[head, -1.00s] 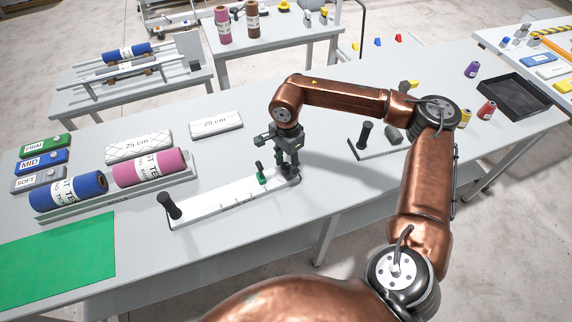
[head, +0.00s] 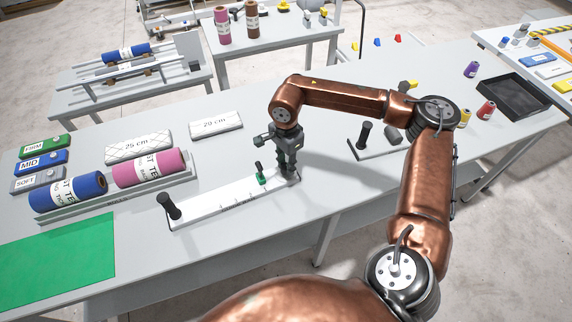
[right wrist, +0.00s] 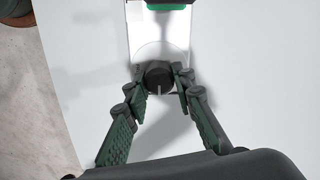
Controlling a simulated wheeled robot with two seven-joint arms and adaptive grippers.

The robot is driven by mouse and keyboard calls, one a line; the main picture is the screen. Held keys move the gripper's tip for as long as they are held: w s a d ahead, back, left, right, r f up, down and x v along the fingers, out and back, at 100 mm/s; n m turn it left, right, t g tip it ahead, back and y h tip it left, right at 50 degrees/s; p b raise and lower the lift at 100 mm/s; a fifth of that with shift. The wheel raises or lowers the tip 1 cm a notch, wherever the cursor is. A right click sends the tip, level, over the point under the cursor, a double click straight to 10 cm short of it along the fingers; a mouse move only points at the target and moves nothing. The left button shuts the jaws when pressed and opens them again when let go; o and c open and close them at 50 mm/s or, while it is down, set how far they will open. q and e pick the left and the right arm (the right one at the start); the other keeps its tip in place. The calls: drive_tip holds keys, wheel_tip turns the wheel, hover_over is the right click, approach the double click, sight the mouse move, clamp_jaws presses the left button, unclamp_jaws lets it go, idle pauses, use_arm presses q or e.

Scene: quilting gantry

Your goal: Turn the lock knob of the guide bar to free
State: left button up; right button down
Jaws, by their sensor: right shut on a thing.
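The guide bar (head: 225,200) is a long white strip with a scale, lying on the grey table. A dark upright handle (head: 169,206) stands at its left end and a green slider (head: 262,178) sits near its right end. My right gripper (head: 287,172) points down over the right end of the bar. In the right wrist view the right gripper (right wrist: 160,84) is shut on the dark round lock knob (right wrist: 158,76), one finger on each side. A light mark on the knob points towards the bottom of the picture. My left gripper is not in view.
Blue and pink rolls (head: 150,168) lie in a rack to the left, by white blocks marked 25 cm (head: 139,146) and 20 cm (head: 216,124). A second handle (head: 364,134) stands to the right of my gripper. Table between is clear.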

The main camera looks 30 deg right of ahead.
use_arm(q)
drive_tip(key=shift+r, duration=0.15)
use_arm(e)
drive_tip(key=shift+m, duration=0.3)
drive_tip(key=m+p, duration=0.1)
drive_tip(key=m, duration=0.2)
drive_tip(key=shift+r+m+p, duration=0.1)
drive_tip(key=shift+m+p, duration=0.2)
drive_tip(key=shift+p, duration=0.1)
drive_tip(key=m+p, duration=0.1)
drive_tip(key=m, duration=0.3)
drive_tip(key=shift+m+p, duration=0.3)
drive_tip(key=m+p, duration=0.1)
drive_tip(key=m, duration=0.4)
drive_tip(key=shift+s+a+p, duration=0.1)
drive_tip(key=shift+p, duration=0.25)
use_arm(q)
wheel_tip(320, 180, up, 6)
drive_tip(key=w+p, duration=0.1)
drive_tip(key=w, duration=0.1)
use_arm(e)
drive_tip(key=shift+m, duration=2)
drive_tip(key=c, duration=1.6)
unclamp_jaws()
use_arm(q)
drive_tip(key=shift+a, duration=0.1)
